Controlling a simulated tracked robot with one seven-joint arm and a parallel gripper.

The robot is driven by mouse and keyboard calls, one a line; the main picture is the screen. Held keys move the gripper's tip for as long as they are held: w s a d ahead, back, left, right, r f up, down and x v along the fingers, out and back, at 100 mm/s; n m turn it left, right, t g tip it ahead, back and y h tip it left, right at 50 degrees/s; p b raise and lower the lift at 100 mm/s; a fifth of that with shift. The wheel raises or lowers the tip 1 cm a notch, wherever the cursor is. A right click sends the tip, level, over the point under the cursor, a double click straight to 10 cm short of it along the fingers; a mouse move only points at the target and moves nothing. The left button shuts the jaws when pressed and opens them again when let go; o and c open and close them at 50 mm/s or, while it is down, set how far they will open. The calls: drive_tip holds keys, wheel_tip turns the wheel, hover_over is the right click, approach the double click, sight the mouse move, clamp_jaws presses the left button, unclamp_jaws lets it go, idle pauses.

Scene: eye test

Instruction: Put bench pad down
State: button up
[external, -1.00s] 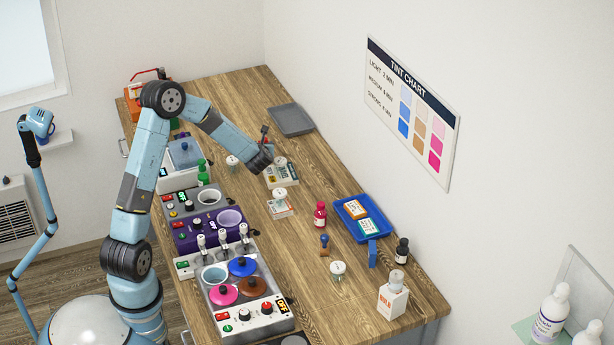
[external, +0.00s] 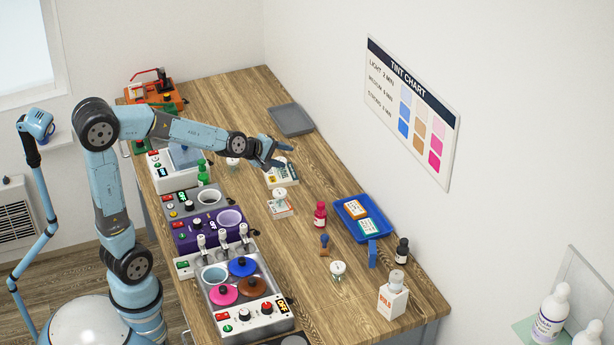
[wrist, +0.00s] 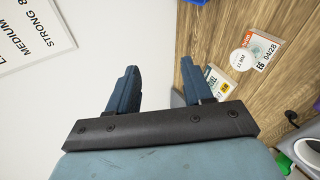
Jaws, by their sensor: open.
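A flat grey slab with a raised rim (external: 291,120) lies at the back of the wooden bench, near the wall; it may be the bench pad, but I cannot tell for sure. A bit of grey also shows between my fingers in the wrist view. My gripper (external: 284,155) is open and empty, above the bench on the near side of the slab and apart from it. In the wrist view my two blue fingers (wrist: 160,90) are spread with nothing held between them. A white labelled pack (external: 279,177) lies just below my gripper, partly hidden by it.
A small box with a round white lid (external: 280,205) sits nearer. Heater units, including a purple one (external: 208,231), line the left edge. A blue tray (external: 364,218), a red bottle (external: 320,214) and a dark bottle (external: 402,251) stand at right. Bare wood surrounds the slab.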

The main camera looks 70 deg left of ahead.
drive_tip(key=s+d+r+m+g+h, duration=0.1)
drive_tip(key=s+d+m, duration=0.3)
drive_tip(key=s+m, duration=0.3)
drive_tip(key=s+d+r+m+g+h, duration=0.15)
drive_tip(key=s+d+m, duration=0.25)
drive_tip(key=s, duration=0.5)
drive_tip(key=s+f+m+g, duration=0.2)
drive_tip(key=s+m, duration=0.7)
drive_tip(key=s, duration=0.7)
drive_tip(key=shift+s+m+g, duration=0.25)
drive_tip(key=shift+m+g, duration=0.05)
drive_tip(key=shift+g, duration=0.25)
drive_tip(key=shift+d+f+y, duration=0.1)
drive_tip(key=shift+y, duration=0.15)
